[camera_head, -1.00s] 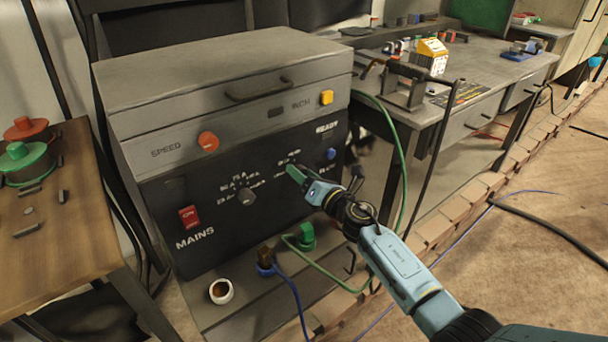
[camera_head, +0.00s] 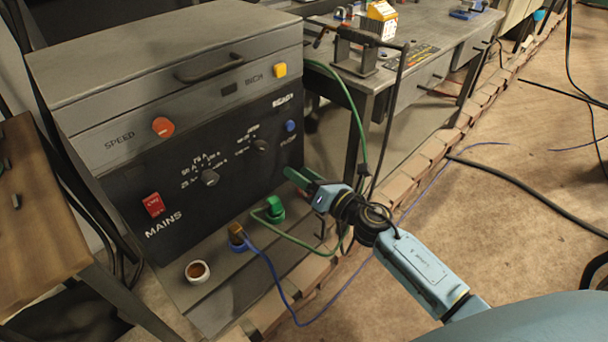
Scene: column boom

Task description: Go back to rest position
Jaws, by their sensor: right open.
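My right gripper (camera_head: 302,181) is in front of the lower right part of a control cabinet (camera_head: 160,75). Its green-tipped fingers point left towards the cabinet, and it looks empty. A green plug (camera_head: 274,208) and a brown and blue plug (camera_head: 237,235) with cables stand on the ledge below. My left gripper is not in view.
A wooden table (camera_head: 40,200) is at the left, and a grey workbench (camera_head: 430,45) is at the back right. A row of bricks (camera_head: 435,148) edges the floor. Cables (camera_head: 520,195) cross the otherwise open floor at right.

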